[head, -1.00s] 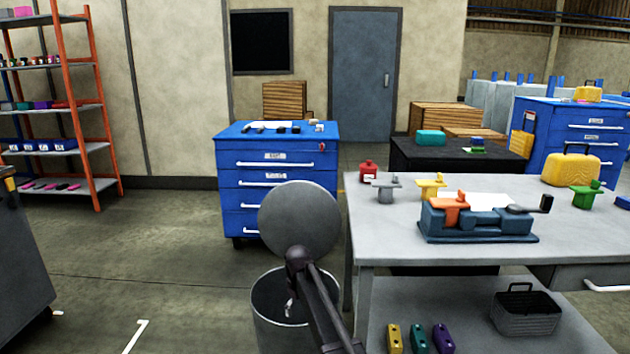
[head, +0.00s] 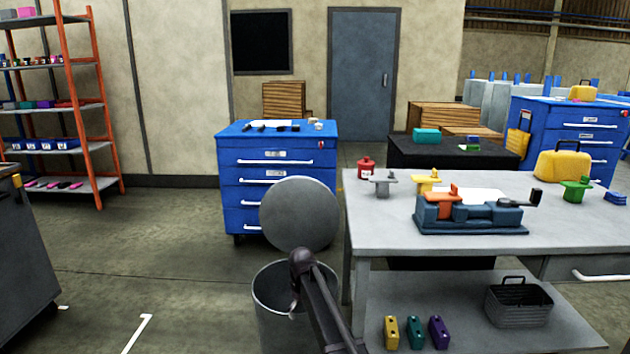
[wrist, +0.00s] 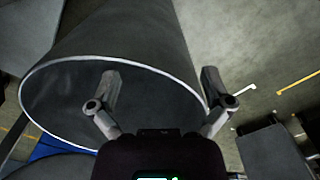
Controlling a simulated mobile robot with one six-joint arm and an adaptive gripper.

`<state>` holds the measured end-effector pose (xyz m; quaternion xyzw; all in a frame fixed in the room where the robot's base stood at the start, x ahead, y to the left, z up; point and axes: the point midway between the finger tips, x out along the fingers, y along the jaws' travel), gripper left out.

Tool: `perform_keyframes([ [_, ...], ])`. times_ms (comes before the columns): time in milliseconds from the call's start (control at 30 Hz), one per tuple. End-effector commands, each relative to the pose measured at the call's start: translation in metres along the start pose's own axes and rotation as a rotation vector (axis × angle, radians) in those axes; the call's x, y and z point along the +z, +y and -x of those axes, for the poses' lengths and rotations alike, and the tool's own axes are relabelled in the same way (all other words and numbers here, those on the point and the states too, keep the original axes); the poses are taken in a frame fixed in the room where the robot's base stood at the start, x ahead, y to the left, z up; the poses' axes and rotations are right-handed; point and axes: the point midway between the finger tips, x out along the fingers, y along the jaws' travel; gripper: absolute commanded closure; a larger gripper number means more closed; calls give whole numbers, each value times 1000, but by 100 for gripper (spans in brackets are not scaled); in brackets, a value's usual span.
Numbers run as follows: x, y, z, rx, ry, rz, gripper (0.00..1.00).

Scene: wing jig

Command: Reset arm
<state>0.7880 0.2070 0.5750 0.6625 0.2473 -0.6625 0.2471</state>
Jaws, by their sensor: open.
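My arm (head: 325,300) reaches up from the bottom of the head view to the grey bin. Its dark end stands over the bin's mouth, in front of the round grey lid (head: 299,213). In the wrist view my gripper (wrist: 158,88) is open, with its two fingers spread and nothing between them. The grey bin (head: 280,335) also shows in the wrist view, its pale rim (wrist: 60,62) curving behind the fingers. The fingertips are hard to make out in the head view, and I cannot tell whether they touch the bin.
A grey worktable (head: 400,235) stands close to the right of the bin, bearing a blue-and-orange fixture (head: 470,214). Its lower shelf holds a dark basket (head: 518,305) and several coloured blocks. A blue drawer cabinet (head: 270,160) stands behind the bin. Open floor (head: 150,250) lies to the left.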

Motion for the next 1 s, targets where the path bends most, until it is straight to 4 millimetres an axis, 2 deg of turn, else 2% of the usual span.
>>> perform_keyframes([
  [200, 25, 3, 0, 0, 0, -47, 0],
  [433, 66, 8, 0, 0, 0, -130, 0],
  [567, 104, 10, 0, 0, -1, -205, 0],
  [800, 191, 10, 0, 0, -1, -391, 0],
  [1000, 253, 5, 0, 0, -1, -535, 0],
])
